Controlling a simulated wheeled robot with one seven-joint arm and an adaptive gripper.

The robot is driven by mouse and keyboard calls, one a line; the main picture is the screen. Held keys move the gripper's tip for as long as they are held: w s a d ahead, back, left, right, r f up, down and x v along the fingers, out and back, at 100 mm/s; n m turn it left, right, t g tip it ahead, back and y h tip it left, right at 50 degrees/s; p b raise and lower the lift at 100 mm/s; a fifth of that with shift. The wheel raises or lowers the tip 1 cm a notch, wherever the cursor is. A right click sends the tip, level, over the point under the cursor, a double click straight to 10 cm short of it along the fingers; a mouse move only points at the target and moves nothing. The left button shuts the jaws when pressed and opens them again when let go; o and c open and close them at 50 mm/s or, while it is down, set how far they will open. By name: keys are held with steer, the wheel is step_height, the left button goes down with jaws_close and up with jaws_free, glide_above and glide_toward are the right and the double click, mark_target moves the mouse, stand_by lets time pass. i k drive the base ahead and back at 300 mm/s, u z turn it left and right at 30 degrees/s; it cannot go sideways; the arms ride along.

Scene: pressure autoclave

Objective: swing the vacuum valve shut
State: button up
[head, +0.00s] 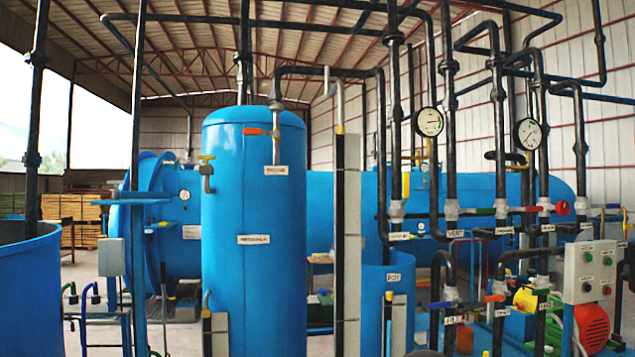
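I cannot tell for certain which valve is the vacuum valve, as most labels are too small to read. An orange lever (257,131) lies level on the front of the tall blue tank (253,270), above a small blurred label (276,170). My gripper is not in view.
A long blue autoclave (340,205) lies behind the tank. Two round gauges, the left one (429,122) and the right one (528,134), sit on dense black pipes. A grey control box (590,271) stands at the right. An open blue vessel (30,290) fills the left edge.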

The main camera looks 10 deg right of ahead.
mark_target(405, 176)
steer(key=u, duration=0.25)
steer(key=i, duration=1.4)
steer(key=z, duration=0.8)
